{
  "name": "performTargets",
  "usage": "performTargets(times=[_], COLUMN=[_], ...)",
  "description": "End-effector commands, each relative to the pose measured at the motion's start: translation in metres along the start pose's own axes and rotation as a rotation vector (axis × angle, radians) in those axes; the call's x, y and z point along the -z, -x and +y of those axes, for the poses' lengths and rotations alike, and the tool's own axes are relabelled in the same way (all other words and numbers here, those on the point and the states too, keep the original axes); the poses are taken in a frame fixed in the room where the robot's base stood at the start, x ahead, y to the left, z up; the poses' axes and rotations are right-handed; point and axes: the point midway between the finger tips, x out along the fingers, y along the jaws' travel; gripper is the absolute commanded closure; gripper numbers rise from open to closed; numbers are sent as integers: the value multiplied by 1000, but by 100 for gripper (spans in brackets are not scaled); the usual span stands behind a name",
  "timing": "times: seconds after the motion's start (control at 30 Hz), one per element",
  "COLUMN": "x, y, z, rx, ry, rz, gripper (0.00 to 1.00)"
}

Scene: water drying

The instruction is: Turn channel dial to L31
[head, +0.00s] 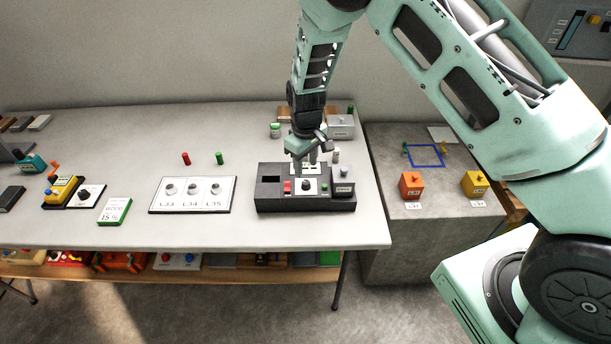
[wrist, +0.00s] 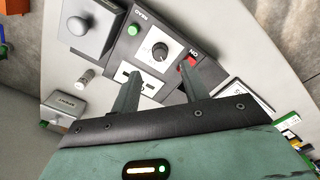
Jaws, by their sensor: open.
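The channel dial (head: 306,186) looks to be the round black knob on a white square plate, set in the dark control box (head: 265,206) on the table. The dial also shows in the wrist view (wrist: 160,52), upper middle, with marks around it too small to read. My gripper (head: 308,163) points down above the back of the box. In the wrist view my gripper (wrist: 160,70) is open and empty, its two fingers apart. The dial appears just beyond and between the fingertips, and I see no contact. The dial's setting cannot be read.
A grey block (head: 343,189) rises at the box's right end. A white panel labelled L33, L34, L35 (head: 193,206) lies to the left.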

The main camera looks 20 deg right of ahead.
Motion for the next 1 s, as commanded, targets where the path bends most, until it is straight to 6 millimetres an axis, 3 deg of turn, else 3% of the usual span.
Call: performTargets(times=[0.2, 0.4, 0.8, 0.97, 1.0], x=[-1, 0, 0, 0, 0], y=[-40, -60, -67, -67, -67], z=[0, 0, 0, 0, 0], rx=[1, 0, 0, 0, 0], ry=[-1, 0, 0, 0, 0], rz=[-2, 0, 1, 1, 1], gripper=[55, 55, 55, 100, 100])
